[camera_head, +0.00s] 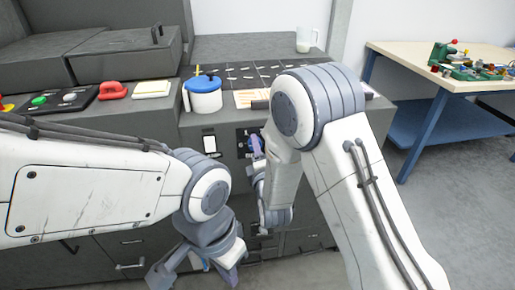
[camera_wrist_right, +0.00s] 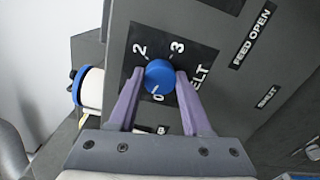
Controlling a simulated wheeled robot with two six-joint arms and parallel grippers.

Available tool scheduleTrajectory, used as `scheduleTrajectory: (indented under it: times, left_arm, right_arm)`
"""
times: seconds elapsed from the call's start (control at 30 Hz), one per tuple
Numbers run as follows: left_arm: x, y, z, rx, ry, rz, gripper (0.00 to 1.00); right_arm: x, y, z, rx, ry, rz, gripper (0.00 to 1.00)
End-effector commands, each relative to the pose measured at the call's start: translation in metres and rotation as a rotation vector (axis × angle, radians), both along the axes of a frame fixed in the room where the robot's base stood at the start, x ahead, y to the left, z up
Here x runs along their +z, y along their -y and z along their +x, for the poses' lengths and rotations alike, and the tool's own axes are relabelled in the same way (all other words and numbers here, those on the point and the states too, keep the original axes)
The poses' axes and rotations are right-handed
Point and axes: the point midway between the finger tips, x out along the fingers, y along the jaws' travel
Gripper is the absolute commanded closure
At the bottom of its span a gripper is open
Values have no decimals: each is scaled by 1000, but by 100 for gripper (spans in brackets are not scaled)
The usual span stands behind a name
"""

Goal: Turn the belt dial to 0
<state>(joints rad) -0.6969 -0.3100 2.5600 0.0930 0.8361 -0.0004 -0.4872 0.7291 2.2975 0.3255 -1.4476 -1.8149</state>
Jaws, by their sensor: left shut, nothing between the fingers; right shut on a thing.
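The belt dial (camera_wrist_right: 160,76) is a round blue knob on a black plate with white numbers, beside the partly covered word BELT. In the right wrist view, 2 and 3 show above it and 0 just below it. My right gripper (camera_wrist_right: 161,90) is shut on the dial, one purple finger on each side. In the head view this gripper (camera_head: 257,147) is at the cabinet's front, and the dial is mostly hidden. I cannot make out a clear pointer. My left gripper (camera_head: 197,268) is shut and empty, low in front of the cabinet.
A white pot with a blue lid (camera_head: 203,95) stands on the counter above the panel. A red handled object (camera_head: 113,90) and a green button (camera_head: 39,101) are to its left. A FEED OPEN label (camera_wrist_right: 250,38) is on the panel. A workbench (camera_head: 430,55) stands at the right.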

Motion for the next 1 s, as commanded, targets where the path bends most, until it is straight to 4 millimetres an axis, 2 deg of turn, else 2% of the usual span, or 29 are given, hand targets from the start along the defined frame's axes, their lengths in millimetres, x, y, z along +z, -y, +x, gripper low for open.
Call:
scheduleTrajectory:
  times: [0.5,1.0]
  left_arm:
    - [5,0,0,0,0,0,100]
    - [6,0,0,0,0,0,100]
  right_arm:
    - [0,-1,-1,3,68,-405,100]
    - [-1,-2,-1,5,88,-535,100]
